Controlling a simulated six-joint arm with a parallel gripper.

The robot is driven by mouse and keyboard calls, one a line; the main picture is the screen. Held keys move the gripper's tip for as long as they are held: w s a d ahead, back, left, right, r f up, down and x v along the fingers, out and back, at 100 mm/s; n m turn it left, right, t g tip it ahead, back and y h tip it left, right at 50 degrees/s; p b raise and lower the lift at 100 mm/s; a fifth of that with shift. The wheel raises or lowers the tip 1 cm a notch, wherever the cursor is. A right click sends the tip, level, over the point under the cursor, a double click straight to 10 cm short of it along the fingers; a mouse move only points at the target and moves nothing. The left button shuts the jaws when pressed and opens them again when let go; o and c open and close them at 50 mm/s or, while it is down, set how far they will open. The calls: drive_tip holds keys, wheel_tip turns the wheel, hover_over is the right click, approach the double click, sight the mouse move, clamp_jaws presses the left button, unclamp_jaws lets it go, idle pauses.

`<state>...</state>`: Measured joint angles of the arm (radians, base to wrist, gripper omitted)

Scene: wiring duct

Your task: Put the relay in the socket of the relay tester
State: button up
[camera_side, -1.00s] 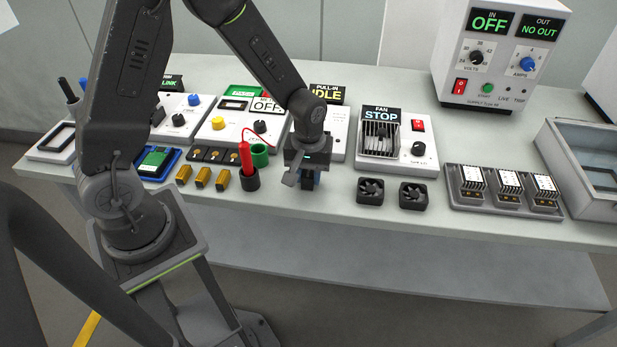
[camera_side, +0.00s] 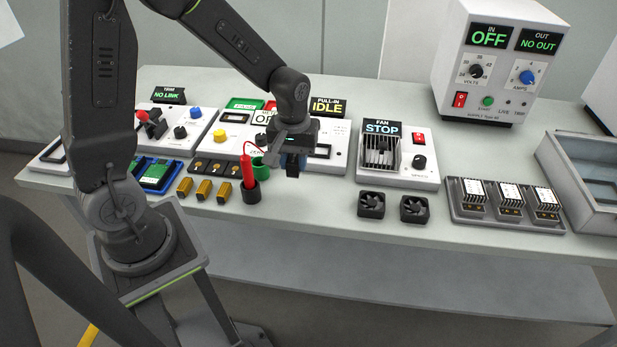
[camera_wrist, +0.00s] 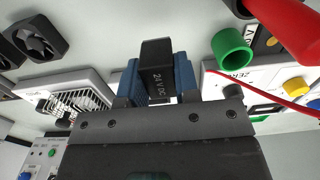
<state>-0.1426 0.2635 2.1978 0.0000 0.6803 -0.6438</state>
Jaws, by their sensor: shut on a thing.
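My gripper (camera_side: 291,158) points down above the bench, near the front of the relay tester. Its blue finger pads are shut on the relay (camera_wrist: 157,72), a black block lettered "24V DC" in the wrist view. In the side view the relay (camera_side: 292,171) is a small dark block below the fingers, apart from the bench as far as I can tell. The relay tester (camera_side: 340,135) is a white box with a display (camera_side: 327,106) reading "PULL-IN IDLE".
A red probe (camera_side: 248,168) in a black holder and a green cup (camera_side: 259,164) stand close left of my gripper. The fan tester (camera_side: 400,165) is to the right, with two loose fans (camera_side: 371,204) before it.

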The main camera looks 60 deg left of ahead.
drive_tip(key=s+a+r, duration=0.3)
drive_tip(key=a+r, duration=0.1)
drive_tip(key=a, duration=0.3)
drive_tip(key=w+a+r+m, duration=0.4)
drive_tip(key=w+a+m, duration=0.35)
drive_tip(key=m, duration=1.05)
hover_over(318, 152)
wheel_tip(318, 152, down, 7)
drive_tip(key=shift+f, duration=2.05)
drive_tip(key=shift+f, duration=0.1)
drive_tip(key=o, duration=0.9)
